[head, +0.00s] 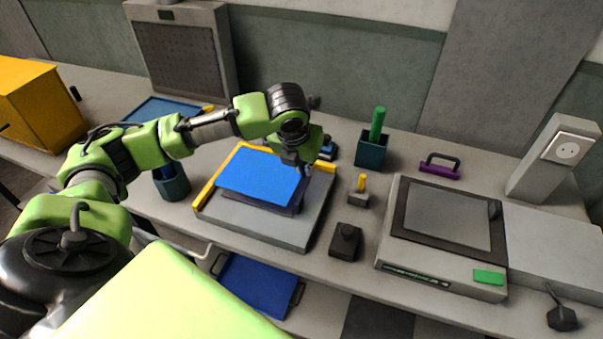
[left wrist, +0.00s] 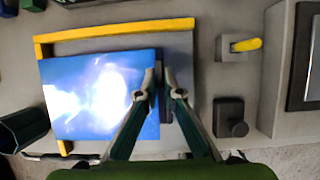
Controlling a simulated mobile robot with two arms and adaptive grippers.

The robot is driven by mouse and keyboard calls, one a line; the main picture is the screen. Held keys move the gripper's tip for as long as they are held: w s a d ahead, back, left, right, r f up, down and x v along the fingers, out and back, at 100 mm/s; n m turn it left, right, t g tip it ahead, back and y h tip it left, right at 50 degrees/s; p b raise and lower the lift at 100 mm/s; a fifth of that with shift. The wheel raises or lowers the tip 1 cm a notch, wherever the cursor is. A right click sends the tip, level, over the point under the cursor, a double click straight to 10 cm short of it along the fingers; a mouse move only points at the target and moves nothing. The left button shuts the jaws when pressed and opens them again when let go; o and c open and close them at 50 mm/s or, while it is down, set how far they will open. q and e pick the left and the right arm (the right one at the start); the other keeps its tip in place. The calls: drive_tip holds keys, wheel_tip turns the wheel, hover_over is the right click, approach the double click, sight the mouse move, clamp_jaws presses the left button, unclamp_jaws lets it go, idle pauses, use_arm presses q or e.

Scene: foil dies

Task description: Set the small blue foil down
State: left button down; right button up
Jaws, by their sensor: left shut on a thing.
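The small blue foil (head: 260,176) is a flat, bright blue sheet over a dark slab (head: 262,203) on the grey plate (head: 240,222) with yellow edge strips. I cannot tell whether the foil touches the slab. My left gripper (head: 303,168) is shut on the foil's right edge. In the left wrist view the foil (left wrist: 95,95) shines with glare, and the gripper (left wrist: 162,85) has its fingertips close together at that edge, above the dark slab. My right gripper is not in view.
A dark knobbed block (head: 345,242) and a small yellow-handled block (head: 358,195) stand right of the plate. Cups (head: 371,151) stand behind and left (head: 172,187). A flat-topped machine (head: 440,240) is at right. Another blue sheet (head: 160,109) lies at the back left.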

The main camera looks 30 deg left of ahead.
sight(302, 175)
use_arm(q)
drive_tip(key=f, duration=0.2)
drive_tip(key=a+f+p, duration=0.1)
drive_tip(key=f, duration=0.1)
drive_tip(key=shift+w, duration=0.1)
drive_tip(key=shift+d, duration=0.1)
drive_tip(key=c, duration=2.2)
unclamp_jaws()
drive_tip(key=v, duration=1.2)
drive_tip(key=shift+b, duration=0.3)
